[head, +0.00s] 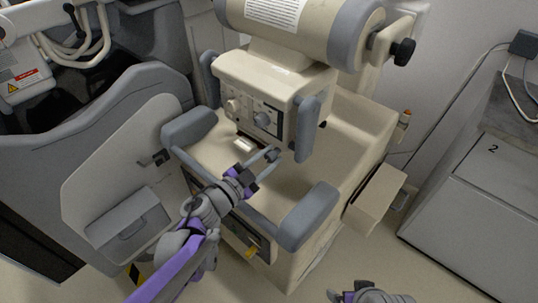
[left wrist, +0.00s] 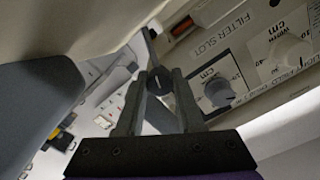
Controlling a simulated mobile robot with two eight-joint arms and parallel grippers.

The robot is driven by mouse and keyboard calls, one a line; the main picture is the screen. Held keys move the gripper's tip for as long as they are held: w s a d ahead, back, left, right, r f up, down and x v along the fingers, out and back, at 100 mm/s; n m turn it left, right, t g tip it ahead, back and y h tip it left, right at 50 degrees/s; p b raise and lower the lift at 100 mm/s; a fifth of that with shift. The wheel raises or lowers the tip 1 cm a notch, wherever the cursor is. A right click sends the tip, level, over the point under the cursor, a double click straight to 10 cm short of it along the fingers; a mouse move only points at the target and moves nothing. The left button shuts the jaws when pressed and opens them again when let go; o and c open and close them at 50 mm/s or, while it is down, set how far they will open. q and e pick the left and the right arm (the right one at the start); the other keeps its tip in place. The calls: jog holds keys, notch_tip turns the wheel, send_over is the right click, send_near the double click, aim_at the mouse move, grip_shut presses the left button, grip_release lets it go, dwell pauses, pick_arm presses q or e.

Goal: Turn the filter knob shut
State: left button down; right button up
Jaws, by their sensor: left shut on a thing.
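The filter knob (left wrist: 159,82) is a small dark round knob with a pale line across its face. In the left wrist view it sits between the two fingertips of my left gripper (left wrist: 158,86), which is shut on it. A "FILTER SLOT" label shows on the panel to its right. In the head view my left gripper (head: 268,158) is at the underside of the beige control head (head: 270,82), below its front panel. The knob is too small to make out there. My right gripper (head: 362,296) is only partly in view at the bottom edge.
Two other dials, a grey one (left wrist: 216,92) and a pale one (left wrist: 286,52), are on the panel close to my left gripper. Grey padded handles (head: 310,216) flank the beige cart. A grey cabinet (head: 480,190) stands at the right.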

pick_arm(q)
jog(key=m+p, duration=0.1)
jog(key=m, duration=0.3)
jog(key=shift+m, duration=1.9)
jog(key=shift+m+p, duration=0.3)
jog(key=c, duration=0.5)
grip_release()
jog(key=shift+c, duration=0.2)
jog(key=p+v, duration=0.1)
jog(key=v, duration=1)
jog(key=shift+w, duration=0.1)
